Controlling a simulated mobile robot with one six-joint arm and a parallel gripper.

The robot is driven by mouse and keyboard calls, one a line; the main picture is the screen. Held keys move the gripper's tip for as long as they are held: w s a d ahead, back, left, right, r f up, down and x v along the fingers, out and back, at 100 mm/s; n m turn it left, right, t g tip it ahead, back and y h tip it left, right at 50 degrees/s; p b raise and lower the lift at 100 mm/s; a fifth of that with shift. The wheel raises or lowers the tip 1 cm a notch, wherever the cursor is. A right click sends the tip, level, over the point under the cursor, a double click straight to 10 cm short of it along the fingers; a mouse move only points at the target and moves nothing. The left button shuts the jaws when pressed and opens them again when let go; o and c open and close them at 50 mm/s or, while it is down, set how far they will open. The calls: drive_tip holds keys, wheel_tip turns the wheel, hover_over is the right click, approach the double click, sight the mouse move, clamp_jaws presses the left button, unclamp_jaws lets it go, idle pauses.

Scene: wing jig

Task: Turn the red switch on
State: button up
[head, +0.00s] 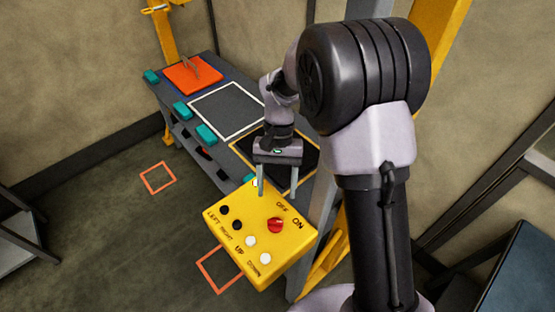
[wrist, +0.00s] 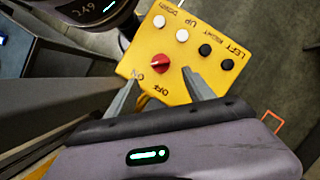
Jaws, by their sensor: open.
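The red switch (head: 275,225) is a round knob on the sloping top of a yellow control box (head: 224,243). OFF is printed above it and ON to its right in the head view. The switch also shows in the wrist view (wrist: 160,64), with a small pale mark; I cannot tell surely which word it points to. My gripper (head: 277,191) is open and empty, above the box's far edge and short of the switch. In the wrist view its fingertips (wrist: 160,77) lie on either side of the switch, apart from it.
Two black buttons (head: 231,218) and two white buttons (head: 258,249) sit beside the switch, marked LEFT, RIGHT, UP and DOWN. Behind the box is a workbench with teal blocks (head: 206,134) and an orange plate (head: 193,76). A yellow post stands at right.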

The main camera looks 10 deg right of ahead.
drive_tip(key=p+v, duration=0.1)
drive_tip(key=v, duration=0.7)
